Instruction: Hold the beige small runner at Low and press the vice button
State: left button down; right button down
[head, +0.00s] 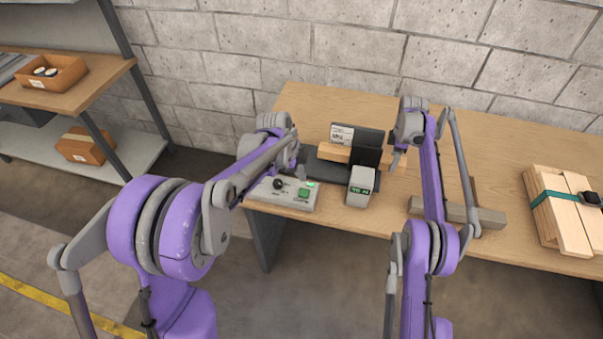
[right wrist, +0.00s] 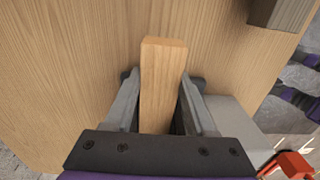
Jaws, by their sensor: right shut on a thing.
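The beige small runner (head: 335,153) is a pale wooden bar lying across the black vice (head: 367,155). Its middle is hidden by the vice's black upright part. My right gripper (head: 397,160) is at the runner's right end; in the right wrist view its fingers close on both sides of the runner (right wrist: 163,85). A grey control box (head: 268,195) with a green button (head: 305,192) and a dark knob (head: 278,184) stands at the table's front left. My left gripper (head: 298,163) hangs just above and behind this box; its jaw opening is not clear.
A grey display unit (head: 361,187) stands right of the control box. A white label card (head: 342,134) is behind the runner. A grey-brown T-shaped piece (head: 455,210) and strapped boards (head: 565,205) lie to the right. A shelf (head: 95,82) with boxes stands far left.

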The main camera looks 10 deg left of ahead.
jog(key=shift+s+f, duration=0.1)
jog(key=c, duration=0.6)
grip_release()
pick_arm(q)
jog(key=shift+s, duration=0.1)
pick_arm(e)
jog(key=o, duration=0.5)
jog(key=shift+s, duration=0.1)
jog(key=shift+c, duration=0.2)
